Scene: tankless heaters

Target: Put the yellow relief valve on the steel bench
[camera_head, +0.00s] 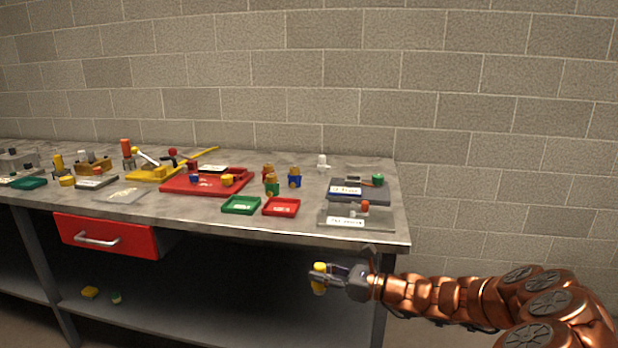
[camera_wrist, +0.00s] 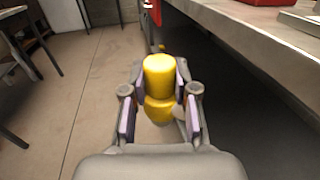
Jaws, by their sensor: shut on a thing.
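The yellow relief valve (camera_wrist: 159,78) is upright between the fingers of my gripper (camera_wrist: 160,100) in the wrist view. My gripper is shut on it. In the head view, the yellow valve (camera_head: 319,278) shows at the tips of my gripper (camera_head: 322,276), in front of the steel bench (camera_head: 300,232) and below its top edge. The bench top is grey metal, with its front edge also along the right of the wrist view (camera_wrist: 262,40).
On the bench, a green tray (camera_head: 241,205), a red tray (camera_head: 281,207) and a grey plate with a red knob (camera_head: 345,222) lie near the front edge. A large red tray (camera_head: 207,188) holds small parts. A red drawer (camera_head: 105,236) hangs below. Bare metal shows around the small trays.

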